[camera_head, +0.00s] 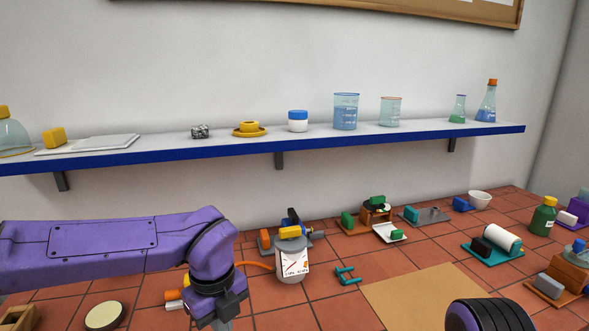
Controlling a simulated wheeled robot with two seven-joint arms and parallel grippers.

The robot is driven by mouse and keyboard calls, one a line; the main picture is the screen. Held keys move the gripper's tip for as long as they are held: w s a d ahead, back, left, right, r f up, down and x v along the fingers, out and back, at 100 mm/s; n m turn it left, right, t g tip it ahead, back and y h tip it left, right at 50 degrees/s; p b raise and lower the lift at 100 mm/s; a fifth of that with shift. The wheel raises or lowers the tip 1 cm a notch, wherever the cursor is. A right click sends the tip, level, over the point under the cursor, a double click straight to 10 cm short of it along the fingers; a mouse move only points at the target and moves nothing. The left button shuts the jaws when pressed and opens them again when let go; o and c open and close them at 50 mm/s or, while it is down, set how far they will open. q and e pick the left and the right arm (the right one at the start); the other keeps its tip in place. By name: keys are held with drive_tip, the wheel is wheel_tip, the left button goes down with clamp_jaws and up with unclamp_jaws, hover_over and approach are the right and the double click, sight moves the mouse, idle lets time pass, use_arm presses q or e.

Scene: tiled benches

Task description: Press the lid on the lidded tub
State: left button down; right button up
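A white tub (293,267) with a grey lid and a yellow block on top stands upright on the tiled bench, near the middle. It has printed marks on its front, and an orange piece reaches out from its left side. I cannot tell whether its lid is fully seated. A smaller white tub with a blue lid (298,121) stands on the shelf. My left gripper (222,324) points down at the bottom edge, left of and nearer than the bench tub, apart from it. Its fingertips are cut off, so its opening is unclear. My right gripper is out of view.
The blue-edged shelf (400,142) bears beakers and flasks. A tan mat (425,296) lies bare at right of centre, with a teal handle-shaped piece (347,275) beside it. Small blocks and trays crowd the back right. A round pale disc (104,315) lies front left.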

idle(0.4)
use_arm(q)
wheel_tip(320, 180, up, 7)
drive_tip(key=p, duration=0.5)
idle(0.4)
